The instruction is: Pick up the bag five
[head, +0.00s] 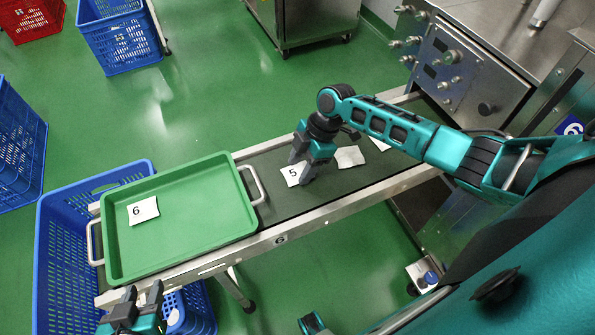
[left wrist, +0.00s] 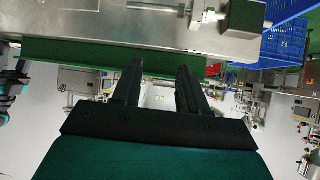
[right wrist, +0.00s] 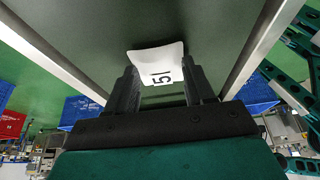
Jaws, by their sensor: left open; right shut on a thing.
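Bag five (head: 290,171), a white packet marked 5, is on the dark conveyor belt (head: 278,200) in the head view. My right gripper (head: 304,171) reaches down to it and is shut on it. In the right wrist view the bag (right wrist: 158,58) lies between the fingertips (right wrist: 158,80), its label upside down; whether it touches the belt is unclear. My left gripper (head: 142,293) is open and empty at the lower left, near the conveyor's front edge. In the left wrist view its fingers (left wrist: 158,68) stand apart.
A green tray (head: 190,255) with a bag marked 6 (head: 143,210) sits on the left end of the conveyor. Two more white bags (head: 350,157) (head: 380,143) lie right of bag five. A blue crate (head: 60,235) is below the conveyor's left end. Metal machines (head: 450,60) stand at right.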

